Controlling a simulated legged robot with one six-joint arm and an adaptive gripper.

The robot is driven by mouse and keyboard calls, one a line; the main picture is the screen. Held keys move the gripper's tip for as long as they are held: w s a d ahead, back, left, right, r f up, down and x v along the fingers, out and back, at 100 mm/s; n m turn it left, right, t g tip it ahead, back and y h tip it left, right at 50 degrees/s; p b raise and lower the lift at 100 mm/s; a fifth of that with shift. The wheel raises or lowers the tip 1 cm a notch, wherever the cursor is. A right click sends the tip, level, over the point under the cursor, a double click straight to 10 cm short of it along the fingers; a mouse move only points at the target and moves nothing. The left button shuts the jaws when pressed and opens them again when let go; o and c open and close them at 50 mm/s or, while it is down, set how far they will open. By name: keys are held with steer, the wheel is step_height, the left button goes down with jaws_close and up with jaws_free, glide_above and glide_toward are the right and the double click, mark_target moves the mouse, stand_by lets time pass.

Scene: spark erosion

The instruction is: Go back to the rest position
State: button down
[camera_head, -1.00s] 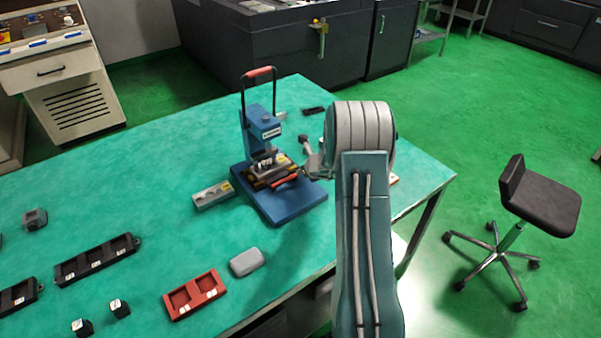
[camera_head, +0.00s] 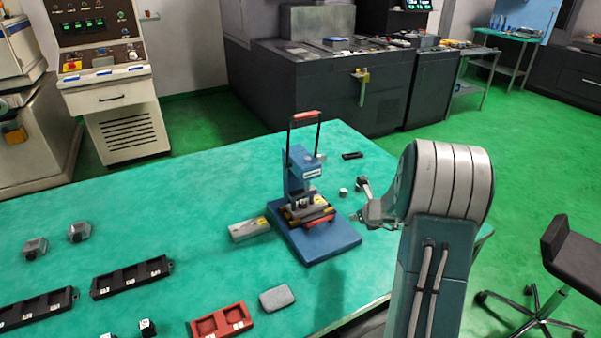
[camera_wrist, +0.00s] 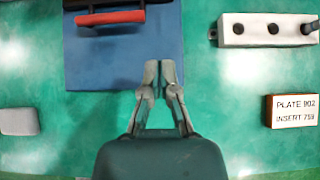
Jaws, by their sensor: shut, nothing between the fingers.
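My gripper (camera_wrist: 160,72) shows in the wrist view with its fingertips together and nothing between them. It hangs above the green tabletop, over the near edge of the blue base of the press. In the head view my gripper (camera_head: 358,217) is small and partly hidden by my arm, just right of the blue press (camera_head: 298,172). The press stands upright on the table, with a red-gripped lever at its top. Its blue base also shows in the wrist view (camera_wrist: 120,62), with a red handle (camera_wrist: 110,18) over it.
A red tray (camera_head: 222,320), a grey rounded block (camera_head: 277,298) and black trays (camera_head: 130,277) lie on the green table (camera_head: 190,200). A pale block with dark knobs (camera_wrist: 265,30) and a labelled block (camera_wrist: 292,110) lie right of my gripper. A stool (camera_head: 572,245) stands at the right.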

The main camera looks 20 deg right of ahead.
steer(key=s+a+r+n+g+y, duration=0.15)
steer(key=s+a+r+n, duration=0.25)
steer(key=a+r+n, duration=0.6)
steer(key=s+a+r+n+g+y, duration=0.15)
steer(key=s+a+r+n, duration=0.25)
steer(key=a+r+n, duration=0.55)
steer(key=s+a+n+h, duration=0.1)
steer(key=s+a+n, duration=0.3)
steer(key=s+n, duration=0.4)
steer(key=s+a+n+h, duration=0.2)
steer(key=s+a+n, duration=0.3)
steer(key=s+n, duration=0.3)
steer(key=s, duration=0.3)
steer(key=shift+s+a, duration=0.15)
steer(key=shift+s, duration=0.1)
